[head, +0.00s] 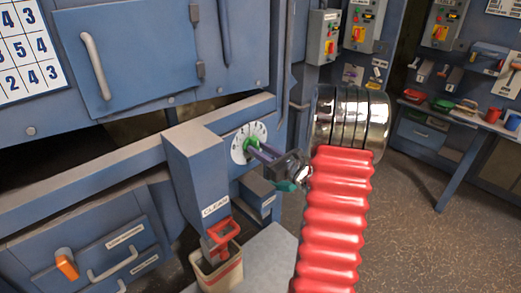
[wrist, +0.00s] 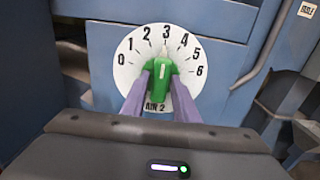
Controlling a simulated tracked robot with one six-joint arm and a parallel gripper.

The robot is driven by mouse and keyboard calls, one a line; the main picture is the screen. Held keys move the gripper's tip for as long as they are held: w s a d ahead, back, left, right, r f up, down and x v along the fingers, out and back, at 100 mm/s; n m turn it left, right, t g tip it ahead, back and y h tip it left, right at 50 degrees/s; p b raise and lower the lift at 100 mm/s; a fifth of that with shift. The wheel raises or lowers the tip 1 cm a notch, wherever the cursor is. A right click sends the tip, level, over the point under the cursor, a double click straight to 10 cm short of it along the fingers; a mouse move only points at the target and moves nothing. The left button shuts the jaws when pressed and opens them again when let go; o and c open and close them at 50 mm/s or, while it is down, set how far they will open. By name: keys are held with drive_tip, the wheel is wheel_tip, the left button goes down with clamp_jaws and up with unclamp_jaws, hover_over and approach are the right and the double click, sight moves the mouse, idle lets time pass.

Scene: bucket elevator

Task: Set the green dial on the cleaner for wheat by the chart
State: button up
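The green dial (wrist: 162,82) sits on a round white face (wrist: 128,72) numbered 0 to 6 and labelled "AIR 2". Its white mark stands nearly upright, toward the 3. The dial also shows in the head view (head: 251,144), on the blue cleaner (head: 190,150). My gripper (wrist: 162,76) faces it, with one purple finger on each side of the green knob. The fingertips appear to touch its sides; the lower part is partly hidden. The chart (head: 30,48) is at the upper left, cut off by the frame, with rows of numbers showing.
Switch boxes (head: 322,38) hang behind on the right. A workbench (head: 450,115) with tools and cups stands at far right. The floor (head: 420,220) there is clear.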

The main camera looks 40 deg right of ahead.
drive_tip(key=shift+o, duration=1.3)
drive_tip(key=s, duration=1.3)
drive_tip(key=shift+s+d, duration=0.2)
drive_tip(key=shift+s, duration=0.2)
